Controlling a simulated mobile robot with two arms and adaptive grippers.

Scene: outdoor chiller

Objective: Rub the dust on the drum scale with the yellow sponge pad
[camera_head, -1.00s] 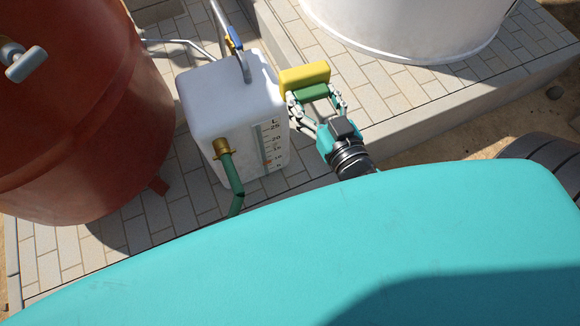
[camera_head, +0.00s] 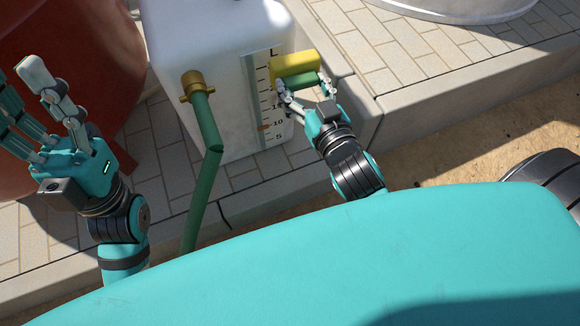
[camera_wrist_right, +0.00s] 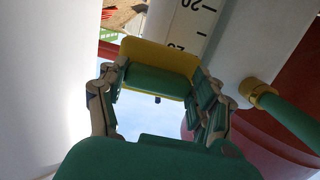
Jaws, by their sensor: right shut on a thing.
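The white drum (camera_head: 215,45) stands upright with its scale (camera_head: 263,95), a grey strip with black numbers and an orange mark; the scale also shows in the wrist view (camera_wrist_right: 192,22). I cannot make out the dust clearly. My right gripper (camera_head: 302,90) is shut on the green handle of the yellow sponge pad (camera_head: 293,66). The pad is at the scale's right edge in the head view, upper part; I cannot tell whether it touches. In the wrist view the pad (camera_wrist_right: 158,54) covers part of the scale. My left gripper (camera_head: 20,85) is open and empty at the left.
A brass fitting (camera_head: 194,86) with a green hose (camera_head: 205,130) comes out of the drum's front, left of the scale. A large red tank (camera_head: 60,50) stands at the left, behind my left gripper. Paving (camera_head: 400,50) is clear to the right; a white vessel (camera_head: 460,8) stands beyond.

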